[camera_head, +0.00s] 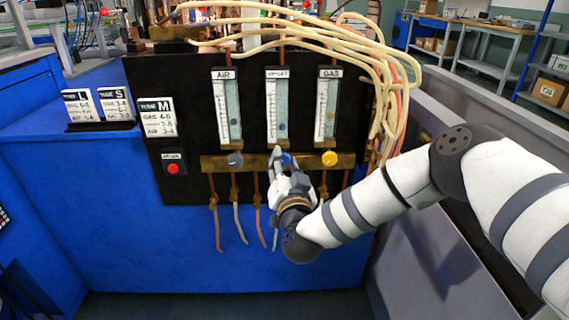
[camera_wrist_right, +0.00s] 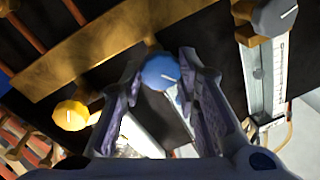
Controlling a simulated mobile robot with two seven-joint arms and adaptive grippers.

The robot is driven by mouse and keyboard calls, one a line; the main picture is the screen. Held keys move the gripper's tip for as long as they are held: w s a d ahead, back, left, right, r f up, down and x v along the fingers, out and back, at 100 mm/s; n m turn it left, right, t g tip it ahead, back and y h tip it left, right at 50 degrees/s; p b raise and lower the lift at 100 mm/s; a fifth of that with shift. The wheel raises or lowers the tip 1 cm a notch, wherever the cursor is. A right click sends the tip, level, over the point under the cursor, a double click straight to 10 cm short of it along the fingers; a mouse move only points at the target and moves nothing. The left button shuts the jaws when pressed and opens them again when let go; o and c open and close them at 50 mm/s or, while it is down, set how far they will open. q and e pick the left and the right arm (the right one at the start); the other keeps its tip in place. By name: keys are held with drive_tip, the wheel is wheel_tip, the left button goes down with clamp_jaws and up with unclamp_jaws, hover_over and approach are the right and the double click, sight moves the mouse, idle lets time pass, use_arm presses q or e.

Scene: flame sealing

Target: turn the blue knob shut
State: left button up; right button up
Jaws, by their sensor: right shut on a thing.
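The blue knob (camera_head: 287,160) sits on the brass bar (camera_head: 252,164), below the middle flow meter (camera_head: 277,105). My right gripper (camera_head: 285,163) reaches up to it from below and hides part of it. In the right wrist view the blue knob (camera_wrist_right: 160,72) lies between the two fingers of my right gripper (camera_wrist_right: 162,66), with a white mark line on its face. The gripper is shut on the knob. My left gripper is not in view.
A grey knob (camera_head: 235,160) is left of the blue one and a yellow knob (camera_head: 329,158) is right of it. A red button (camera_head: 173,168) is on the black panel's left. Pale hoses (camera_head: 390,70) hang at the right. Tubes run below the bar.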

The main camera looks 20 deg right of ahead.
drive_tip(key=m, duration=0.4)
drive_tip(key=shift+f+m+h+b, duration=0.1)
drive_tip(key=shift+m+h+b, duration=0.2)
drive_tip(key=shift+m, duration=1.5)
drive_tip(key=o, duration=1.2)
drive_tip(key=shift+c, duration=0.2)
drive_tip(key=shift+s+a, duration=0.1)
drive_tip(key=shift+s, duration=0.05)
drive_tip(key=v, duration=1.1)
drive_tip(key=shift+s+a+f, duration=0.2)
drive_tip(key=shift+s+a, duration=0.05)
drive_tip(key=shift+s, duration=0.1)
